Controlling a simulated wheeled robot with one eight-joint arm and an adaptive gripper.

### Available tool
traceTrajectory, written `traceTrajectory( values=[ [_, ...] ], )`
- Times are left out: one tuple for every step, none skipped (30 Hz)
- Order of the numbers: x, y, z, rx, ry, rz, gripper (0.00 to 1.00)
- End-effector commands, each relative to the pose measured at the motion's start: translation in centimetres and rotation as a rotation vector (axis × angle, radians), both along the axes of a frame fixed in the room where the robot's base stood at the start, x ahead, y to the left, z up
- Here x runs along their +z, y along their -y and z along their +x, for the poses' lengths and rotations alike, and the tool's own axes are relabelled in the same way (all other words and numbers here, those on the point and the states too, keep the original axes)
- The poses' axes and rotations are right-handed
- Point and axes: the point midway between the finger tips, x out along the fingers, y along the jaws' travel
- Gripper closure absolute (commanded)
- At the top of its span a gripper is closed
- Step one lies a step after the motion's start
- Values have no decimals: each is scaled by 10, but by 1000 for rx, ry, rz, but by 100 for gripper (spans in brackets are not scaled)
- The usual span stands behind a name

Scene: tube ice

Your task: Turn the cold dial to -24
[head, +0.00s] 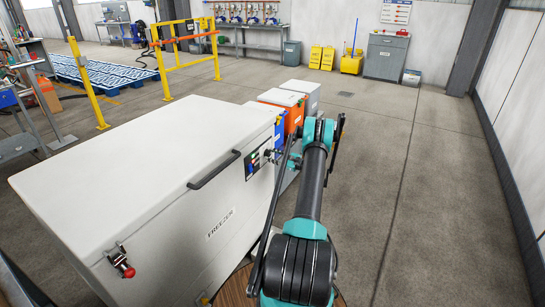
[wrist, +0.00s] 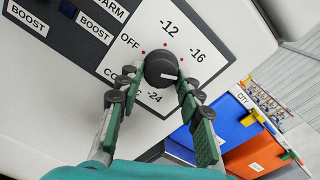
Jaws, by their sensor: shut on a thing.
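The cold dial (wrist: 161,66) is a round black knob on a white label plate (wrist: 205,28) on the freezer's front. Around it are OFF, -12, -16 and -24, with small red dots; the word beside -24 is partly hidden by a finger. The dial's white mark points right and slightly down in the wrist view, between -16 and -24. My gripper (wrist: 158,84) is shut on the dial, with one green-backed finger on each side. In the head view, my gripper (head: 272,155) is at the control panel (head: 254,164) of the white freezer (head: 150,150).
BOOST buttons and a dark panel (wrist: 70,25) lie left of the dial in the wrist view. Blue (wrist: 222,123) and orange (wrist: 255,150) bins stand close beyond the freezer. The freezer has a black lid handle (head: 213,170). Open floor (head: 400,200) lies to the right.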

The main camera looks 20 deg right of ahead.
Motion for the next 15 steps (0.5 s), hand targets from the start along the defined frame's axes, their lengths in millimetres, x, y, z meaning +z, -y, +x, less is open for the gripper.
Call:
traceTrajectory(
  values=[
    [-1, 1, -1, -3, -28, 34, 93],
    [-1, 1, -1, -3, -46, 56, 93],
    [-1, 1, -1, -3, -69, 86, 93],
    [-1, 1, -1, -3, -87, 109, 93],
    [-1, 1, -1, -3, -104, 131, 93],
    [-1, 1, -1, -3, -127, 161, 93],
    [-1, 1, -1, -3, -145, 183, 93],
    [-1, 1, -1, -3, -162, 206, 93],
    [-2, 0, -1, -3, -186, 236, 93],
    [-2, 0, -1, -3, -203, 258, 93],
    [-2, 0, -1, -3, -221, 280, 93],
    [-2, 0, -2, -3, -244, 310, 93],
    [-2, 0, -2, -3, -262, 332, 93],
    [-2, 0, -2, -3, -279, 355, 93],
    [-2, 0, -2, -3, -303, 385, 93]
  ],
)
